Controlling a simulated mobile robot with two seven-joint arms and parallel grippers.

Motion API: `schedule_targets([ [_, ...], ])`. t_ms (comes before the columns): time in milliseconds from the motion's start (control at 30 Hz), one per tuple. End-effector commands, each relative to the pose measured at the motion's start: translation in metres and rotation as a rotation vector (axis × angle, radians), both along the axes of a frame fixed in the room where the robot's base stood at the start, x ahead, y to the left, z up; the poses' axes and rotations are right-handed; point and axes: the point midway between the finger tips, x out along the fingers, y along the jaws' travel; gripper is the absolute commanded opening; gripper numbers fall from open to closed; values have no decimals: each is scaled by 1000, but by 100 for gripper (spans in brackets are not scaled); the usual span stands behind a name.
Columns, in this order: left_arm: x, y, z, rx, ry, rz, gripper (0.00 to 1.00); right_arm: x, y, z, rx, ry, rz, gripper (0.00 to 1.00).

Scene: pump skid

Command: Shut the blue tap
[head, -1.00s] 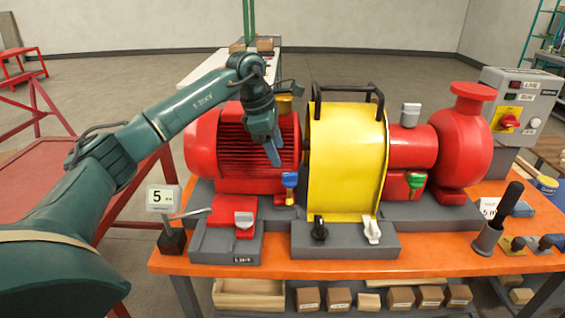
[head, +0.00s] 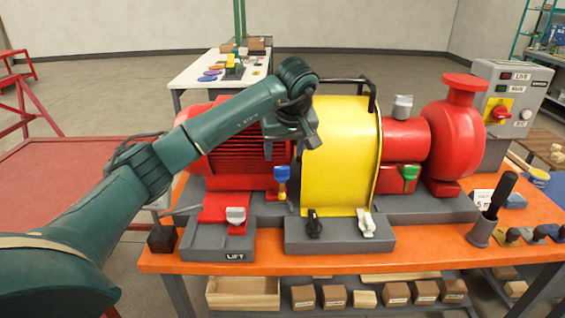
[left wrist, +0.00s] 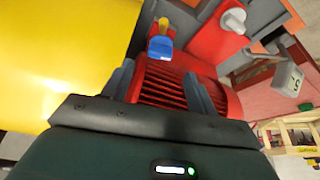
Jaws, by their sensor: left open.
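The blue tap (head: 282,174) is at the front of the red motor, left of the yellow guard. Its blue handle sits on a brass-coloured stem. In the left wrist view, the tap (left wrist: 160,44) lies just beyond the fingertips, roughly between their lines. My left gripper (head: 290,146) is open and empty, above the tap and in front of the motor and the guard's left edge. Its two fingers (left wrist: 158,82) are spread in the left wrist view. They look apart from the tap. My right gripper is not in view.
The yellow guard (head: 342,155) with black handles stands close to the gripper's right. A green-handled tap (head: 410,173) is further right. The red motor (head: 225,170) is behind the gripper. A red block with a grey lever (head: 236,215) sits lower left. The orange bench (head: 300,263) has clear strips at its front.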

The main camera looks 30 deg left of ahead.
Motion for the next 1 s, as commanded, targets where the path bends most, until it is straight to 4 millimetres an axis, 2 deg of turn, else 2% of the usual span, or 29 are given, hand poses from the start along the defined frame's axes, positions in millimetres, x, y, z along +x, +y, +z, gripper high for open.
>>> schedule_targets([
  [100,6,7,-23,-2,4,1,58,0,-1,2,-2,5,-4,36],
  [300,14,13,-48,-3,2,-1,58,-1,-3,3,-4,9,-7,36],
  [500,16,16,-57,-1,-1,-1,58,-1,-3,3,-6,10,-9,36],
  [733,17,17,-57,-1,-1,-1,58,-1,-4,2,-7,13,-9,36],
  [1000,16,17,-57,-1,-1,-1,36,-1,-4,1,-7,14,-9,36],
])
